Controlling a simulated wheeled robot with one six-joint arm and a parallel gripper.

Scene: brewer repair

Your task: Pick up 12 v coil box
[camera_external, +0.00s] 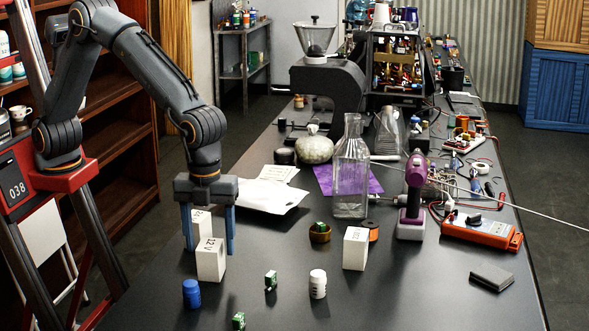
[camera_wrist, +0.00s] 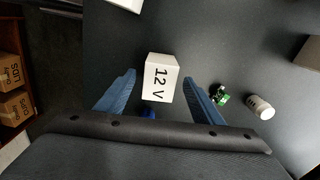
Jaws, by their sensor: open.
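The 12 V coil box (camera_external: 211,261) is a white block with black "12 V" lettering, standing on the dark table at the left in the external view. In the wrist view the box (camera_wrist: 161,78) lies between and slightly ahead of the two blue fingers. My gripper (camera_external: 209,245) is open, pointing down around the box, with one finger on each side. In the wrist view my gripper (camera_wrist: 160,85) shows a gap on both sides of the box.
Another white box (camera_external: 201,223) stands just behind, and a white lettered box (camera_external: 355,248) stands to the right. A blue jar (camera_external: 191,293), green parts (camera_external: 270,281) and a white bottle (camera_external: 318,284) are in front. A glass bottle (camera_external: 351,170) and purple drill (camera_external: 413,200) stand farther back.

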